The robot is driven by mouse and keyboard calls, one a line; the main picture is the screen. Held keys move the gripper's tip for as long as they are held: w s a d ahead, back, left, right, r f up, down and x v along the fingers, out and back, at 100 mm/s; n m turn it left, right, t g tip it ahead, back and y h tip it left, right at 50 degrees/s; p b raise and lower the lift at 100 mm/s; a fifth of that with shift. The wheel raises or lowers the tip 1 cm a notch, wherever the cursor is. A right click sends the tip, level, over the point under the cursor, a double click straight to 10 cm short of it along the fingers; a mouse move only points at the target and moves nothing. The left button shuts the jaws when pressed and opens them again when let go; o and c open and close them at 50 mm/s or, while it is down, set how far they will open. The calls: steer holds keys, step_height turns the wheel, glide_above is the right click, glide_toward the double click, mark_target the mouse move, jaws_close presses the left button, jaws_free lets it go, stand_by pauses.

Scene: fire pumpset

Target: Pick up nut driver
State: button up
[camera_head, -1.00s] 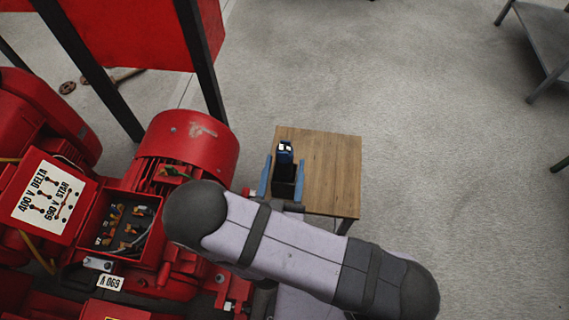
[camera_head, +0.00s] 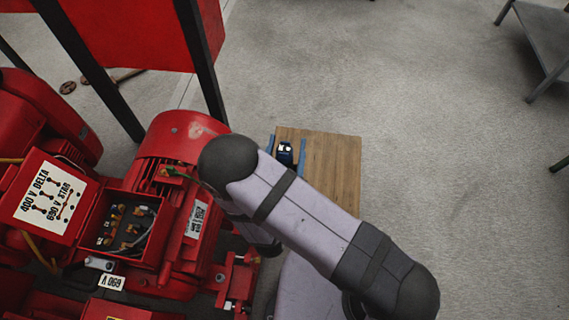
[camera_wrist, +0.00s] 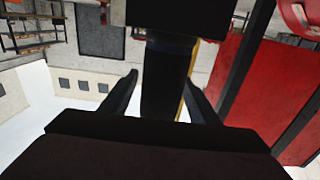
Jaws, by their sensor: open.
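The nut driver (camera_head: 284,153) stands upright at the left side of a small wooden table (camera_head: 335,165); its blue top with a white patch shows, and my arm hides its lower part. My gripper (camera_head: 287,147) is open, with one blue finger on each side of the nut driver. In the wrist view the dark handle of the nut driver (camera_wrist: 166,80) lies between the two spread fingers of my gripper (camera_wrist: 165,85), with gaps on both sides. A dark block, probably its holder (camera_wrist: 167,12), is at the top of that view.
A red motor (camera_head: 180,140) with an open terminal box (camera_head: 125,225) stands close left of the table. A red panel on dark posts (camera_head: 125,30) rises behind it. A grey metal table (camera_head: 545,35) is at the far upper right. The floor right of the wooden table is clear.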

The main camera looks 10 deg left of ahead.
steer(key=shift+w, duration=0.1)
steer(key=shift+r, duration=0.1)
steer(key=c, duration=1.2)
steer(key=shift+c, duration=0.2)
steer(key=shift+r, duration=0.1)
